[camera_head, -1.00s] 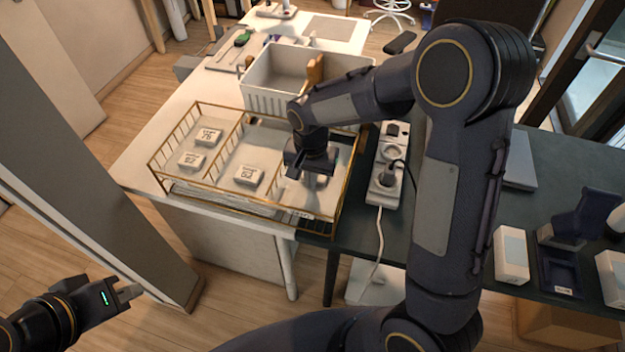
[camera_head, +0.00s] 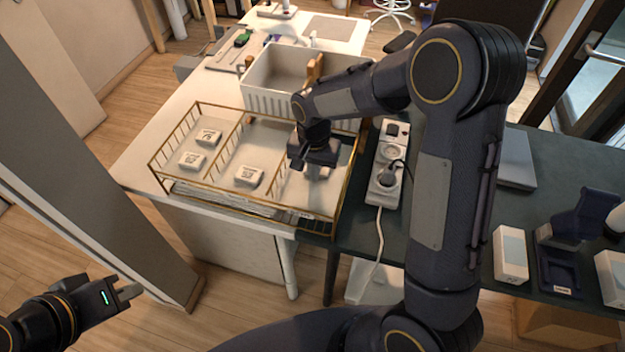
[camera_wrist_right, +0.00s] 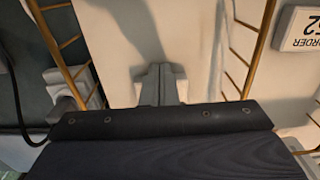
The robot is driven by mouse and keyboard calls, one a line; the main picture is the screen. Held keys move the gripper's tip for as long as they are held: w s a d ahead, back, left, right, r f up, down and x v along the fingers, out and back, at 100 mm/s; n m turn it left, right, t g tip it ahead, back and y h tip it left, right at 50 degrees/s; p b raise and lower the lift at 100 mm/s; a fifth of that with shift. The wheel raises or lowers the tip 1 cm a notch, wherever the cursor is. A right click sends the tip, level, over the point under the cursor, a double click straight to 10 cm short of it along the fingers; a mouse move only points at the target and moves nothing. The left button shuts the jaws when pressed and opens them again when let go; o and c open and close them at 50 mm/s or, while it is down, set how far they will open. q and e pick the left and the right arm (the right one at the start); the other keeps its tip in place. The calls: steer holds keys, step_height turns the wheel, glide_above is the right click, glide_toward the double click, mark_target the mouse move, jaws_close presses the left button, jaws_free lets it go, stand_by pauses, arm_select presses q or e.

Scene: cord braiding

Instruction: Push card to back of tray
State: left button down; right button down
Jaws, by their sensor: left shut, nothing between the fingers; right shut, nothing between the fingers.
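The gold wire tray (camera_head: 207,187) has three compartments. White blocks with printed labels sit in the left and middle ones; the middle block (camera_head: 249,176) also shows in the right wrist view (camera_wrist_right: 300,28). My right gripper (camera_head: 319,172) is shut and empty, pointing down into the right compartment. In the right wrist view its fingers (camera_wrist_right: 161,88) are over a pale flat surface (camera_wrist_right: 125,45) between the gold rails. I cannot tell whether this is the card or the compartment floor, nor whether the fingertips touch it. My left gripper (camera_head: 131,291) is shut and empty, away from the tray.
A white bin (camera_head: 268,103) stands behind the tray. A power strip (camera_head: 385,175) with a plug and cord lies just right of the tray. White boxes (camera_head: 510,255) and a dark stand (camera_head: 560,270) are on the dark table at right. My right arm hides part of the table.

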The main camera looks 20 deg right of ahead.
steer(key=shift+w+d+p, duration=0.25)
steer(key=shift+w+d, duration=0.55)
steer(key=shift+w, duration=0.4)
steer(key=shift+w+d+p, duration=0.25)
steer(key=shift+w+d, duration=0.6)
steer(key=shift+w, duration=0.35)
steer(key=shift+w+d+p, duration=0.25)
steer(key=shift+w+d, duration=0.55)
steer(key=shift+w, duration=0.4)
stand_by(0.5)
steer(key=shift+r, duration=0.15)
steer(key=shift+s+a+r+p, duration=0.1)
steer(key=shift+s+r+p, duration=0.05)
steer(key=shift+r+p, duration=0.3)
steer(key=shift+s+a+r+p, duration=0.2)
steer(key=shift+s+r+p, duration=0.1)
steer(key=shift+r, duration=0.3)
steer(key=shift+s+a+r+p, duration=0.25)
steer(key=shift+s+r+p, duration=0.1)
steer(key=shift+r, duration=0.2)
steer(key=shift+s+a+r+p, duration=0.2)
steer(key=shift+s+r+p, duration=0.1)
steer(key=shift+r, duration=0.3)
steer(key=shift+s+a+r, duration=0.1)
steer(key=shift+s+r, duration=0.05)
